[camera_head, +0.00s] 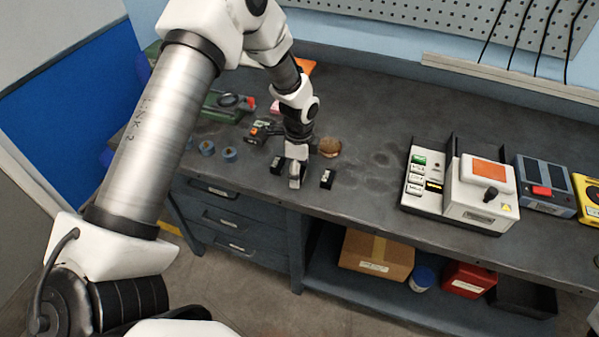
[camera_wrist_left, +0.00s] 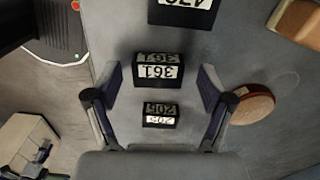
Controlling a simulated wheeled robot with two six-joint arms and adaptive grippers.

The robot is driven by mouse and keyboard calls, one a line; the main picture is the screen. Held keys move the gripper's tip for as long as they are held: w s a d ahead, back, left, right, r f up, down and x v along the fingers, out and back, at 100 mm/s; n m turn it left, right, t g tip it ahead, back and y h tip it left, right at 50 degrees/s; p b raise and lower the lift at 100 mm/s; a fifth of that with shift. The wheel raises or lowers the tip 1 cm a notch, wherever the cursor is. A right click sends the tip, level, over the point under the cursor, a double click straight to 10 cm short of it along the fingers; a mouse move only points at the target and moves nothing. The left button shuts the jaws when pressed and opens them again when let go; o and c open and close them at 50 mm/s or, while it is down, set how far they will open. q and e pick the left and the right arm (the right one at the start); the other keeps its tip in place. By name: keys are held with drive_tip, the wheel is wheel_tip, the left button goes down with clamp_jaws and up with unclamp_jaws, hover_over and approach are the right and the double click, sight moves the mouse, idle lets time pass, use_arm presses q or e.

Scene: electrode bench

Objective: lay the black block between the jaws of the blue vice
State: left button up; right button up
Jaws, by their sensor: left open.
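Black blocks with white number labels lie in a row near the bench's front edge. In the head view one (camera_head: 277,165) is left of my left gripper (camera_head: 297,180) and one (camera_head: 327,179) is right of it. In the left wrist view, the block marked 361 (camera_wrist_left: 157,71) lies between the open fingers of my left gripper (camera_wrist_left: 160,100). A smaller block marked 205 (camera_wrist_left: 160,115) is closer to the palm, and a larger block (camera_wrist_left: 183,13) is cut off at the top. The fingers appear empty. My right gripper is not in view.
A brown round object (camera_head: 328,147) stands just behind the blocks. Small blue cylinders (camera_head: 229,154) and a green device (camera_head: 224,105) are to the left. A white machine (camera_head: 480,194) and a blue-grey unit (camera_head: 544,184) stand at the right. The bench middle is clear.

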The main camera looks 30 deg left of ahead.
use_arm(q)
drive_tip(key=shift+s+r, duration=0.15)
clamp_jaws()
